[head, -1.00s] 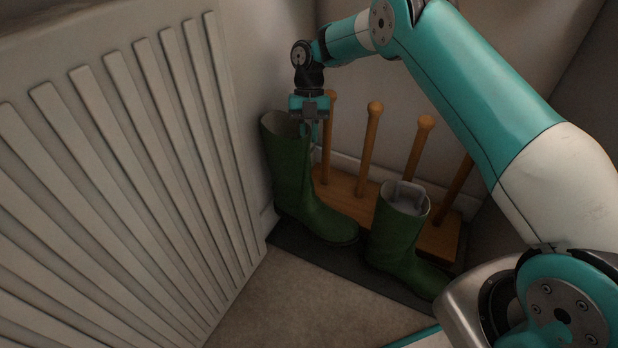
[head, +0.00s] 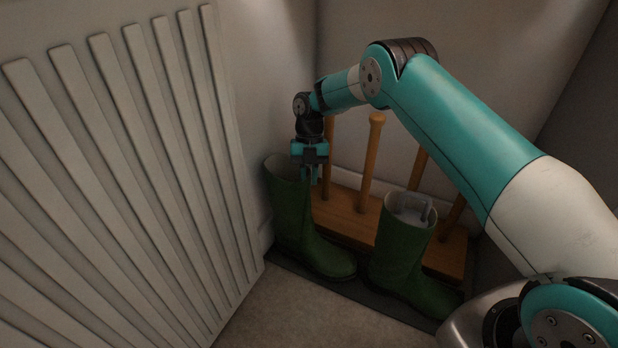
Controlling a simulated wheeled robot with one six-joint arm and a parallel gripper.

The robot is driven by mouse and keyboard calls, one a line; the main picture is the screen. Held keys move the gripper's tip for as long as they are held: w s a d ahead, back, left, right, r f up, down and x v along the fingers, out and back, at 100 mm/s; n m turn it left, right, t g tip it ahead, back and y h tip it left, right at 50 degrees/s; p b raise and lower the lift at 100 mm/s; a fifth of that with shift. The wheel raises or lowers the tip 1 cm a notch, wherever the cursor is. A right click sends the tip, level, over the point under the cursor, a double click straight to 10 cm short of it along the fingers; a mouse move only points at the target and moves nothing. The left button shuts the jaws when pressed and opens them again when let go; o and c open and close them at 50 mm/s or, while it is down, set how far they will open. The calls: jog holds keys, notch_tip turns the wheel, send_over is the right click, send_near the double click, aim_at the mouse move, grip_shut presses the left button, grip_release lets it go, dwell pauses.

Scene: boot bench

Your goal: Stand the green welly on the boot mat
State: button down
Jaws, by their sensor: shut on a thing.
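A green welly (head: 291,218) stands upright at the left end of the dark boot mat (head: 352,291), its toe pointing right. My gripper (head: 308,176) is shut on the right side of its shaft near the open top. Its sole is at or very close to the mat; I cannot tell if it bears fully on it. A second green welly (head: 402,248) stands on the mat to the right, with something pale grey inside its top. My gripper covers part of the first welly's rim.
A wooden boot rack (head: 347,213) with upright pegs stands behind the wellies against the wall. A white ribbed radiator (head: 130,180) is close on the left of the held welly. The carpet (head: 285,305) in front is clear.

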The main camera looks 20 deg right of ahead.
jog(key=shift+f, duration=0.15)
jog(key=c, duration=1.1)
grip_release()
